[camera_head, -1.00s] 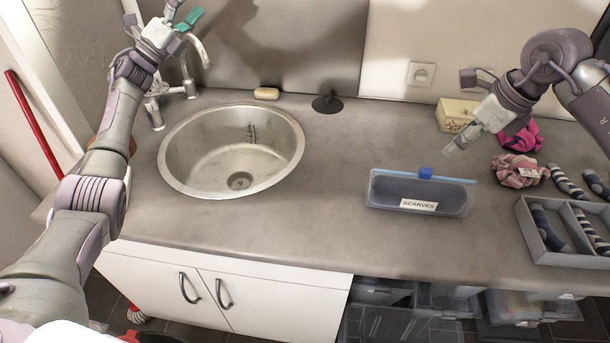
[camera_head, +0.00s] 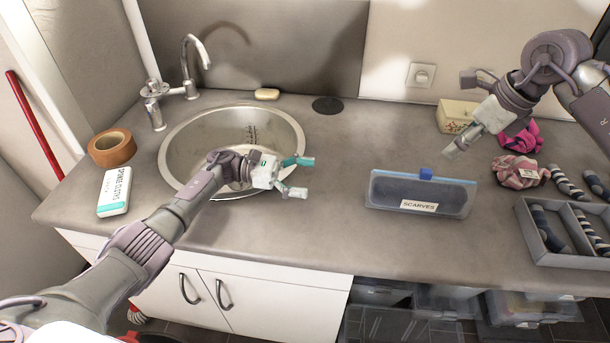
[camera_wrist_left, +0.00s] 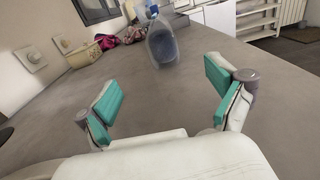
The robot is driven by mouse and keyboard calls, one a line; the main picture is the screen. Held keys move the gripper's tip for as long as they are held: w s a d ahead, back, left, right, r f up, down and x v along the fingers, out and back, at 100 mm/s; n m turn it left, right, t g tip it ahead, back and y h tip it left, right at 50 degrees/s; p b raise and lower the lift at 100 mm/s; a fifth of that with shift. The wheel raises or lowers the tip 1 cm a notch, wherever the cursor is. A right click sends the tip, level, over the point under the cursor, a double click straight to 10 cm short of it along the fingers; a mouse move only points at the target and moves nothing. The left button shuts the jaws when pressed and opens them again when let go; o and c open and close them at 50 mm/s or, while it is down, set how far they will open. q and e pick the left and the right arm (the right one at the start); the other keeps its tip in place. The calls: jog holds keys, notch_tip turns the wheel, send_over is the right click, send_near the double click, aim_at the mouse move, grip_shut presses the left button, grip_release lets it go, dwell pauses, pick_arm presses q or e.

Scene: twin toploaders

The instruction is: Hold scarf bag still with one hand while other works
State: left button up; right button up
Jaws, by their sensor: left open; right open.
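The scarf bag (camera_head: 421,195) is a clear zip bag with dark contents, a blue slider on its top edge and a white "SCARVES" label. My right gripper (camera_head: 452,150) is open and empty, above the counter just behind the bag's right end.
The round sink (camera_head: 232,150) is behind my left gripper. A tape roll (camera_head: 112,147) and sponge cloths pack (camera_head: 114,192) lie at left. Counter between sink and bag is clear.

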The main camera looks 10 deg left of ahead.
aim_at(368, 185)
pick_arm(q)
jog(key=d, duration=0.9)
jog(key=w+d, duration=0.1)
jog(key=d, duration=0.3)
jog(key=shift+d, duration=0.4)
jog(key=shift+c, duration=0.2)
